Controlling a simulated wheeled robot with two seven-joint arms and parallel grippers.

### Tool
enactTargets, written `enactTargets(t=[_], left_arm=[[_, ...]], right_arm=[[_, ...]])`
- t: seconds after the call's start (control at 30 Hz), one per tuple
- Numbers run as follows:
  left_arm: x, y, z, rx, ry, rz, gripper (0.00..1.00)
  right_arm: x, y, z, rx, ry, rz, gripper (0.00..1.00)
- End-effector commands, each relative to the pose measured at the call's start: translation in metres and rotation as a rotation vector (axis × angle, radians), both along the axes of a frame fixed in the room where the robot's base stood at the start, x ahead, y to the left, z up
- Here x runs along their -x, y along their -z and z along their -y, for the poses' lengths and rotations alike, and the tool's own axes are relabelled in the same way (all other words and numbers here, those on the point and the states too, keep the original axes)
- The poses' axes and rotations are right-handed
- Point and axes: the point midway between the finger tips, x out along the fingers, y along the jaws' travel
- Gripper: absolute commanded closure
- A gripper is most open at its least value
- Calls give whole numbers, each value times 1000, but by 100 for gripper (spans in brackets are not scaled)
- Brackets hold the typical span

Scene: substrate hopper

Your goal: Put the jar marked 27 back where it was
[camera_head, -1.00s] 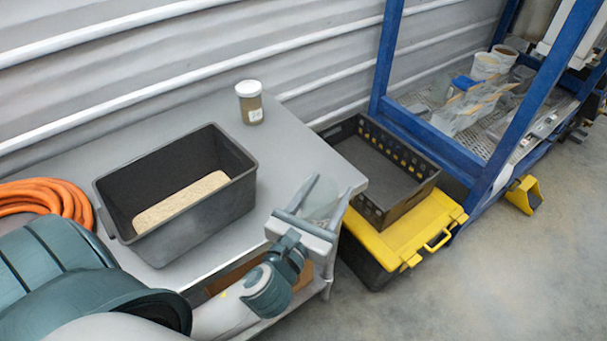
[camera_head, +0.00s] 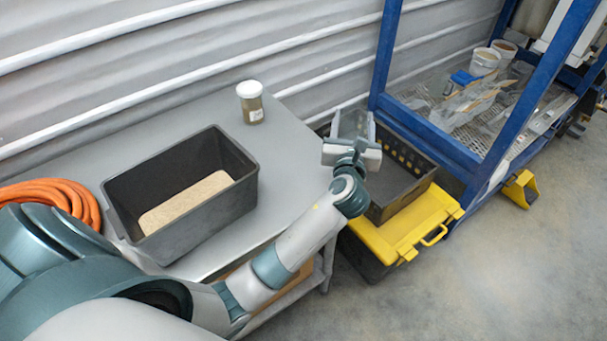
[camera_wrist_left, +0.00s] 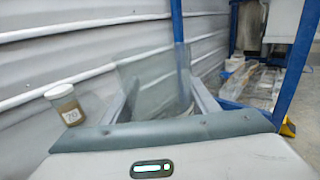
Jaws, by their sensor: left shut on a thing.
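My left gripper (camera_head: 353,122) is shut on a clear, see-through object (camera_head: 352,126), held up at the table's right end, in front of the black crate in the head view. In the left wrist view the clear object (camera_wrist_left: 152,82) stands between the two fingers; I see no readable mark on it. A jar (camera_head: 251,104) with a white lid and brown contents stands upright at the table's back edge, left of the gripper. Its label in the left wrist view (camera_wrist_left: 68,112) looks like 20, not clearly legible. My right gripper is not in view.
A dark bin (camera_head: 205,222) with pale substrate stands on the grey table (camera_head: 290,180), beside an orange hose (camera_head: 60,198). A black crate (camera_head: 412,192) sits on a yellow-lidded box (camera_head: 400,240). A blue rack (camera_head: 430,135) stands right. Bare table surrounds the jar.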

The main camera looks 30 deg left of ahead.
Motion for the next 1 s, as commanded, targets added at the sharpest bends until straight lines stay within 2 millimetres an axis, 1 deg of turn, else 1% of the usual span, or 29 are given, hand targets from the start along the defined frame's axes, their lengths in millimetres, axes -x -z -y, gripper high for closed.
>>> enactTargets(t=[0.17, 0.27, 0.33, 0.47, 0.8, 0.9, 1.0], left_arm=[[1, 0, -1, 0, 1, 1, 77], [4, 3, -6, -2, 0, -1, 77], [7, 7, -12, -1, -1, -2, 77], [17, 18, -29, -3, -1, -2, 77], [47, 56, -83, -3, 0, -3, 77], [53, 64, -94, -3, 0, -1, 77], [57, 68, -100, -2, 1, 0, 77]], right_arm=[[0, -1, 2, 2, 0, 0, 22], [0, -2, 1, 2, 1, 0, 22], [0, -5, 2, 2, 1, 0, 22], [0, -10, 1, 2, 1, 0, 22], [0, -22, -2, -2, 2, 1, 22], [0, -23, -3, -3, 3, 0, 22], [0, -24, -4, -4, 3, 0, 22]])
